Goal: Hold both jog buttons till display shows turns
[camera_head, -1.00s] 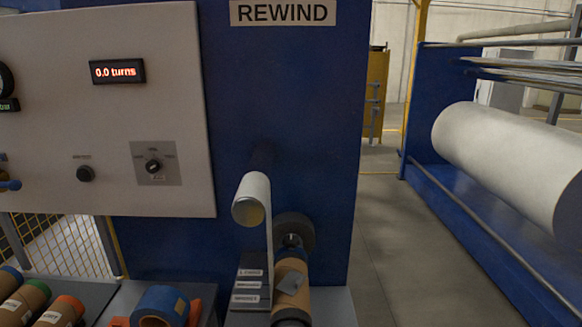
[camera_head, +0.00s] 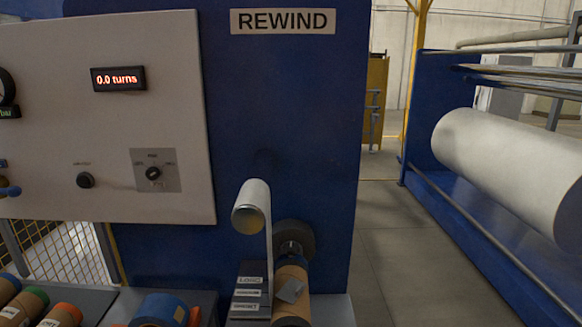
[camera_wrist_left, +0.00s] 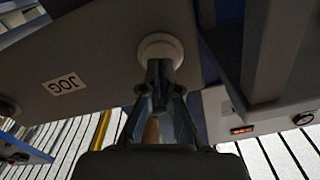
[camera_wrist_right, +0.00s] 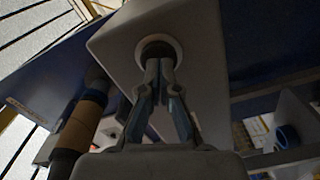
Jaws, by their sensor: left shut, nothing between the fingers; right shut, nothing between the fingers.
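The display (camera_head: 118,78) on the white panel reads "0.0 turns" in red in the head view. In the left wrist view a round pale jog button (camera_wrist_left: 160,48) sits on a panel beside an upside-down JOG label (camera_wrist_left: 64,83). My left gripper (camera_wrist_left: 160,68) is shut, its tips at the button; whether they press it I cannot tell. In the right wrist view a round button with a pale ring (camera_wrist_right: 158,50) sits on a grey box face. My right gripper (camera_wrist_right: 160,66) is shut, its tips at that button; contact depth is hidden. Neither gripper shows in the head view.
The blue rewind frame carries a REWIND sign (camera_head: 283,21). A white film strip runs over a roller (camera_head: 250,205) down to a brown core (camera_head: 293,296). Several coloured cores lie at lower left. A large white roll (camera_head: 505,165) stands at right beyond open floor.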

